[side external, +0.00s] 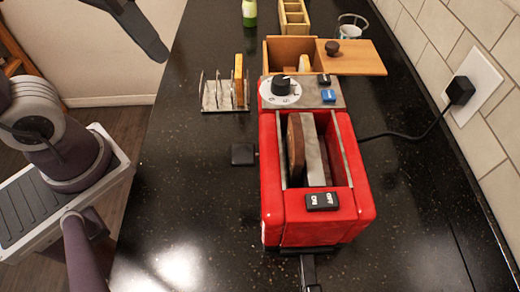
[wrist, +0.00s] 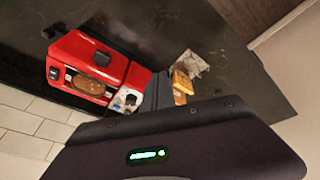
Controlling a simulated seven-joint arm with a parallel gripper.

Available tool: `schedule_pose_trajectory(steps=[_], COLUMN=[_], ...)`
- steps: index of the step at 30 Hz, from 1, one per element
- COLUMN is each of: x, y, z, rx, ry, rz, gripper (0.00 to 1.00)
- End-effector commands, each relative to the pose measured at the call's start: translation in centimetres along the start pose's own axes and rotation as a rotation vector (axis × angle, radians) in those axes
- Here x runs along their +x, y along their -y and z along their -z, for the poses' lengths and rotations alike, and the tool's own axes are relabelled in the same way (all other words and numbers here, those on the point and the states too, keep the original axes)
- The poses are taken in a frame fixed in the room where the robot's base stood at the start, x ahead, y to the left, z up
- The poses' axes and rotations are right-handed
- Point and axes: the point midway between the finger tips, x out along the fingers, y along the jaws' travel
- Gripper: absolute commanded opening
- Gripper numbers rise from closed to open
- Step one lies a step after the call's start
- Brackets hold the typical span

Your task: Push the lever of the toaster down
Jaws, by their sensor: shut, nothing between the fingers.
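The red toaster (side external: 275,215) stands on the dark counter, with a brown bread slice (side external: 296,150) upright in its open slot. A black square tab (side external: 243,154) sticks out from its left side, and a black bar (side external: 309,272) projects at its near end. I cannot tell for certain which is the lever. In the wrist view the toaster (wrist: 75,55) is at upper left, with black projections beyond its far side. My gripper (side external: 157,52) is shut and empty, up at the top left of the side view, well apart from the toaster. Its dark fingers (wrist: 157,90) show in the wrist view.
A toast rack (side external: 222,98) with a slice stands left of the toaster. A wooden box (side external: 290,52) with its lid ajar stands behind it. A black cord (side external: 400,136) runs right to a wall outlet (side external: 472,85).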

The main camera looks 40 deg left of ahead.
Motion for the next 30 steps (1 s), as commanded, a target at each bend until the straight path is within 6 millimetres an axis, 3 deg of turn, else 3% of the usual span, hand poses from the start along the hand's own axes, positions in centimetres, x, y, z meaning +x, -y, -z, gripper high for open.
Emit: schedule_pose_trajectory(steps=[3, 6, 9, 12, 25, 30], x=[1.0, 2.2, 3.2, 3.9, 4.3, 5.8], y=[-5.3, -9.3, -12.2, -13.8, -14.5, -14.3], z=[1.7, 1.9, 1.5, 1.1, 0.9, 0.2], rx=[-0.052, -0.101, -0.133, -0.154, -0.167, -0.166], ry=[0.168, 0.274, 0.344, 0.380, 0.394, 0.396], rz=[0.003, 0.036, 0.075, 0.102, 0.115, 0.117], gripper=[0.00, 0.00, 0.00, 0.00, 0.00, 0.00])
